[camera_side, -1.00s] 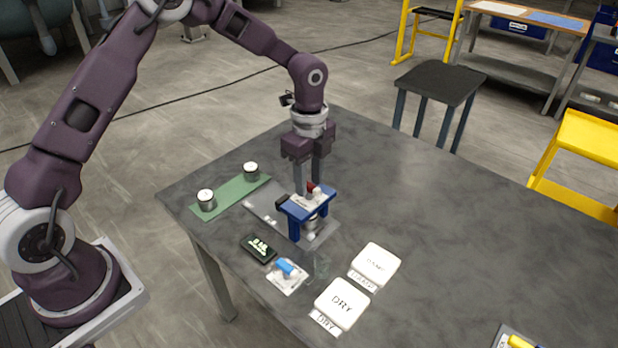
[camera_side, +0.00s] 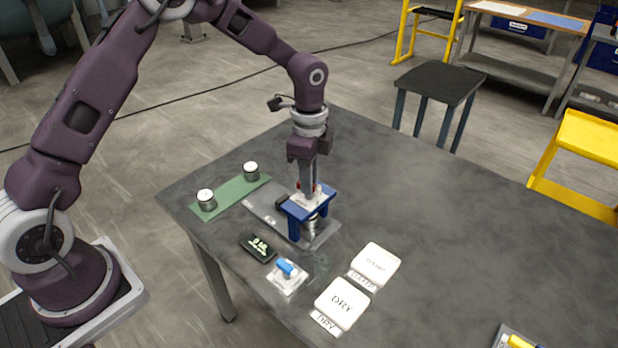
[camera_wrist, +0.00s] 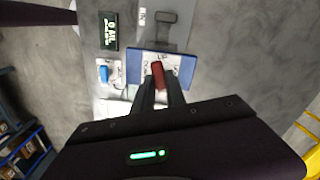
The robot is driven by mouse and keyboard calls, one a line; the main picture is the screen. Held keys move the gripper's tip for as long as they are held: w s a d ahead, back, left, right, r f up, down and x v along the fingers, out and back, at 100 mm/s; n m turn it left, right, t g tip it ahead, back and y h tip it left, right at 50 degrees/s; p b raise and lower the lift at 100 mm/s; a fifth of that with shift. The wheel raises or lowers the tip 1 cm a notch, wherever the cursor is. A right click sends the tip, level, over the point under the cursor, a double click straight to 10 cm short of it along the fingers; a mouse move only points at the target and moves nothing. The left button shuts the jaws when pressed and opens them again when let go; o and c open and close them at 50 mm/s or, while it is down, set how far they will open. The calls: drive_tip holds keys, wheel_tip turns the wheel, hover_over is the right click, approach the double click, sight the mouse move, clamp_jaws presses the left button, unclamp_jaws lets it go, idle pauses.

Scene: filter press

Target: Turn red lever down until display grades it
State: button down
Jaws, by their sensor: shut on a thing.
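The red lever (camera_wrist: 158,75) sits on top of the blue press frame (camera_wrist: 132,68). In the side view the press frame (camera_side: 293,211) stands on a grey plate, and the lever is mostly hidden by my fingers. My gripper (camera_side: 307,190) points straight down over the press. In the wrist view my gripper's fingers (camera_wrist: 160,92) are shut on the red lever, one on each side. The black display (camera_side: 258,248) lies in front of the press with pale green marks too small to read; it also shows in the wrist view (camera_wrist: 109,31). A metal cup (camera_side: 312,224) is under the frame.
A green mat (camera_side: 229,202) with two white-topped cups is left of the press. A blue valve on a pale plate (camera_side: 287,277) and two white pads, DRY (camera_side: 342,303) and another (camera_side: 376,264), lie in front. The table's right side is mostly clear.

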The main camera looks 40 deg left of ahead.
drive_tip(key=n, duration=0.3)
drive_tip(key=shift+n, duration=0.3)
drive_tip(key=n, duration=0.3)
drive_tip(key=shift+n, duration=0.3)
drive_tip(key=n, duration=0.6)
drive_tip(key=shift+n, duration=0.4)
drive_tip(key=c, duration=1.4)
unclamp_jaws()
drive_tip(key=shift+o, duration=0.2)
wheel_tip(320, 180, up, 7)
drive_tip(key=shift+r, duration=0.1)
